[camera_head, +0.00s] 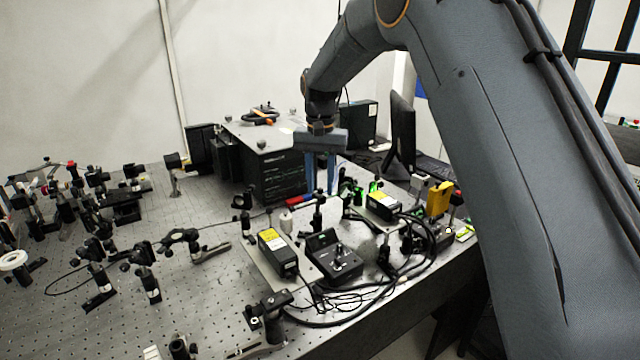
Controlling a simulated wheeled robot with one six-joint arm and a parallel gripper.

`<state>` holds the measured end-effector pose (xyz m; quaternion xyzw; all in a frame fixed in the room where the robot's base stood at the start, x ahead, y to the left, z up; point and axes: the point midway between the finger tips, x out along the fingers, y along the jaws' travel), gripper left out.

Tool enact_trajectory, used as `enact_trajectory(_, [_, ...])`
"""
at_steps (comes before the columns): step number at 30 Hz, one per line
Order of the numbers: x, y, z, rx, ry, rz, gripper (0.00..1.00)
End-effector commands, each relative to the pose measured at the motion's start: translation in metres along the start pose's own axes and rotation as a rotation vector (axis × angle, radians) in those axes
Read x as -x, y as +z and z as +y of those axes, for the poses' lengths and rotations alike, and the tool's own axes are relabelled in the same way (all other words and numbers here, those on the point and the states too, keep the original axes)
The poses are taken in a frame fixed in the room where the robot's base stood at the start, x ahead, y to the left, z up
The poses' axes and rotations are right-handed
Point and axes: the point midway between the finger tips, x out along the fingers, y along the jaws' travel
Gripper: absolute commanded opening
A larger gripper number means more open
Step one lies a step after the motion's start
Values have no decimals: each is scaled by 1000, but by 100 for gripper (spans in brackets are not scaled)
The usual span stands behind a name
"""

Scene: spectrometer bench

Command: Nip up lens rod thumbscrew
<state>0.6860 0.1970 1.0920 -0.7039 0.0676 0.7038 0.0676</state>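My gripper (320,183) points down over the middle of the optical bench, with two blue fingers. The fingers show a narrow gap between them, with nothing clearly seen held there. Below and close to the fingertips stands a dark post with a small mount (318,212). I cannot tell whether the fingertips touch it. A lens rod thumbscrew cannot be picked out at this size; several dark posts with small knobs stand on the bench.
Black boxes with yellow labels (278,252) and a black control box (335,258) stand near the front edge, with loose cables. A dark instrument stack (275,178) and a monitor (402,130) stand behind. Optical mounts crowd the left; bare perforated bench (190,300) lies between.

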Motion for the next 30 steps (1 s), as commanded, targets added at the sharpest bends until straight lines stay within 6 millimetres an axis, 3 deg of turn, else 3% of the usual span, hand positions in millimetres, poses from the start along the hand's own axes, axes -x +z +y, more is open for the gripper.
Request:
enact_trajectory(15, [68, -1, -1, 0, -2, 3, 32])
enact_trajectory(30, [77, 0, 1, 0, 0, 1, 32])
